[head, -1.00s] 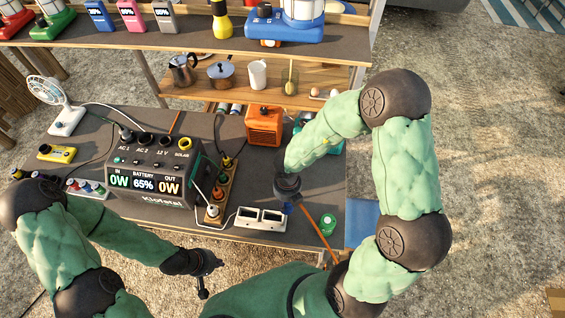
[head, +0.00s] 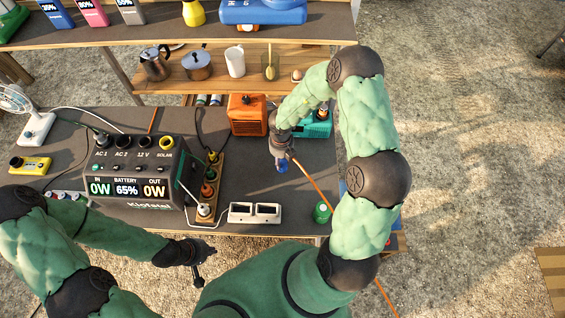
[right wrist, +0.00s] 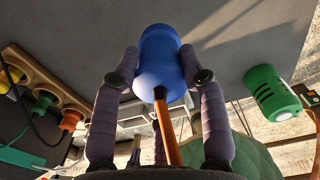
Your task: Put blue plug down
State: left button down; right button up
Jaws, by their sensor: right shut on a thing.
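The blue plug (head: 282,167) is held in my right gripper (head: 281,155), over the clear grey tabletop behind and right of the white double socket box (head: 254,212). In the right wrist view the blue plug (right wrist: 160,62) sits between both fingers (right wrist: 160,75), with its orange cord running back toward the wrist. I cannot tell whether the plug touches the tabletop. My left gripper (head: 198,270) hangs in front of the table's near edge, apart from everything; its fingers are too small to read.
A power station (head: 135,172) and a wooden socket strip (head: 208,185) stand to the left. An orange box (head: 247,115) and a teal device (head: 314,128) are behind. A green plug (head: 322,212) is near the front right edge. The grey tabletop (head: 240,180) is bare mid-table.

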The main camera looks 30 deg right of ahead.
jog(key=shift+w+d+f, duration=0.45)
jog(key=shift+f, duration=0.2)
jog(key=f, duration=0.2)
jog(key=f+b, duration=0.1)
jog(key=shift+w+d+f+b, duration=0.2)
jog(key=shift+f+b, duration=0.1)
jog(key=shift+f, duration=0.1)
jog(key=shift+a+r, duration=0.1)
jog(key=o, duration=1.2)
jog(key=shift+o, duration=0.2)
